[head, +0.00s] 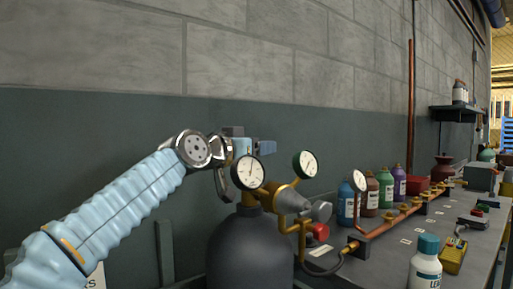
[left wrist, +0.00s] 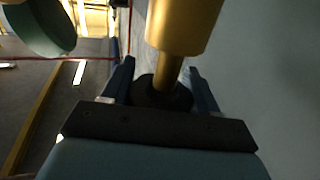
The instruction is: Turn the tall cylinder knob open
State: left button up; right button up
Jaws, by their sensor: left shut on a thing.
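The tall dark grey cylinder (head: 250,250) stands at the lower middle of the head view, with a brass valve and gauges on top. My left gripper (head: 258,147) is above the valve, just over the front gauge. In the left wrist view a round black knob (left wrist: 160,98) on a brass stem (left wrist: 170,68) sits between the two blue fingers of my left gripper (left wrist: 163,85), which is shut on it. The knob is hidden in the head view, and its turn angle cannot be told. My right gripper is not in view.
A copper pipe (head: 385,226) runs along the bench (head: 395,262) at right, past several coloured bottles (head: 386,188). A white bottle (head: 425,265) stands in front. A wall is close behind.

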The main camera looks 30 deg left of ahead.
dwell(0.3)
pick_arm(q)
jog(key=o, duration=1)
jog(key=shift+a+f, duration=0.1)
jog(key=shift+f, duration=0.05)
jog(key=shift+o, duration=0.2)
